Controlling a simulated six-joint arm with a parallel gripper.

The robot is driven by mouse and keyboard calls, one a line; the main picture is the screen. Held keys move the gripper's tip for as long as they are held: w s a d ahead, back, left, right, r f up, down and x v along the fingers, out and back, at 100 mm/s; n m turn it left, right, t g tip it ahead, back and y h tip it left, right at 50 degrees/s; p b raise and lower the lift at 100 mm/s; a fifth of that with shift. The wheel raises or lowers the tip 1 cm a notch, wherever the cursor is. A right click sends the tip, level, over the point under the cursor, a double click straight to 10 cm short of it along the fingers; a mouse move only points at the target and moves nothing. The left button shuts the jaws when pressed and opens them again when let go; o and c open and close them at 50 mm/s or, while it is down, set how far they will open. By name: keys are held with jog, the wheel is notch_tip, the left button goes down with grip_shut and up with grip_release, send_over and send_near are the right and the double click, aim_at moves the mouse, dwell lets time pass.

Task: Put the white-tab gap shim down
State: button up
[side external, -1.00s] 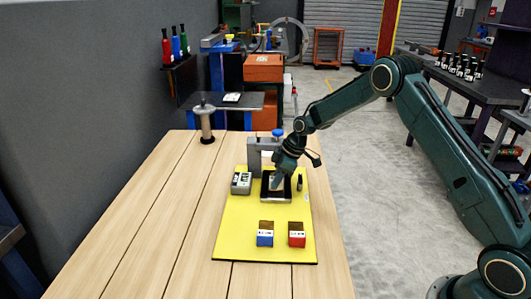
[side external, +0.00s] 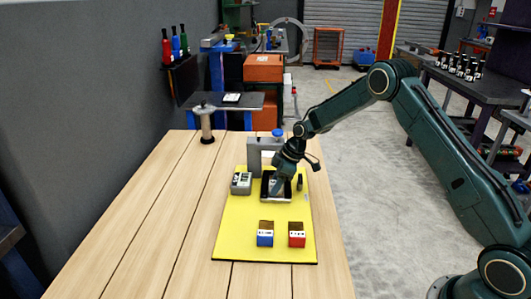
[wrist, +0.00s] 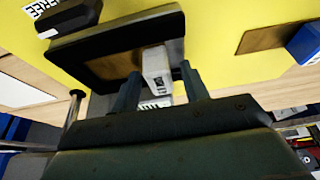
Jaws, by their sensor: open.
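The white-tab gap shim (wrist: 157,68) shows in the wrist view as a pale block with a dark mark, at the black-rimmed tray (wrist: 90,42). My gripper (wrist: 160,72) is open, with one finger on each side of the shim and a visible gap beside it. In the side view my gripper (side external: 277,190) points down into the tray (side external: 264,198), and the shim cannot be told apart there. The shim's lower end is partly hidden by my gripper body, and I cannot tell whether it lies fully flat.
A grey stand with a blue knob (side external: 264,150) rises behind the tray. A grey box (side external: 241,185) is at its left and a small black piece (side external: 299,184) at its right. Blue (side external: 265,240) and red (side external: 297,240) blocks stand in front. The yellow board's (side external: 235,225) front left is clear.

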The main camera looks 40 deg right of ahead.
jog(key=shift+r, duration=0.1)
jog(key=v, duration=1.2)
dwell(0.4)
